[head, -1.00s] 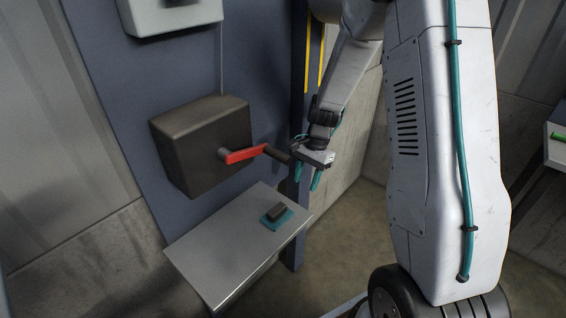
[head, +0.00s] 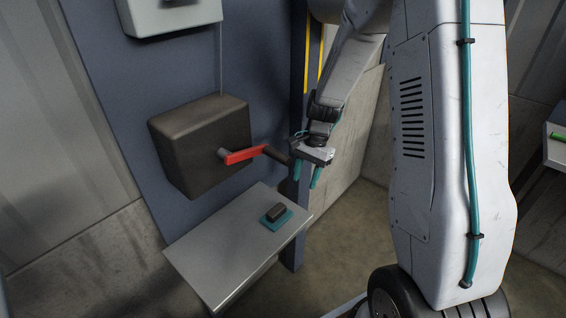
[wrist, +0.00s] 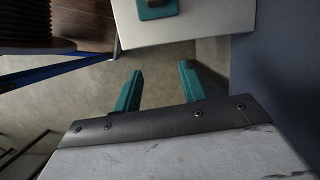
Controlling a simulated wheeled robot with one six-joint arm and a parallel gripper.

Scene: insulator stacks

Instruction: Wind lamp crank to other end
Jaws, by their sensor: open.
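The lamp crank is a red arm (head: 243,155) on the front of a dark box (head: 200,145) mounted on a blue panel. The red arm points to the right, with a dark handle (head: 277,156) at its outer end. My gripper (head: 305,175) is open and empty, with teal fingers pointing down, just right of and slightly below the handle, apart from it as far as I can tell. In the wrist view its two teal fingers (wrist: 158,88) are spread with nothing between them. The crank does not show in the wrist view.
A grey shelf (head: 225,255) below the box carries a dark block on a teal base (head: 276,214). A pale box (head: 170,14) hangs above. A blue post with yellow stripes (head: 313,58) stands behind my arm. Floor right of the shelf is clear.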

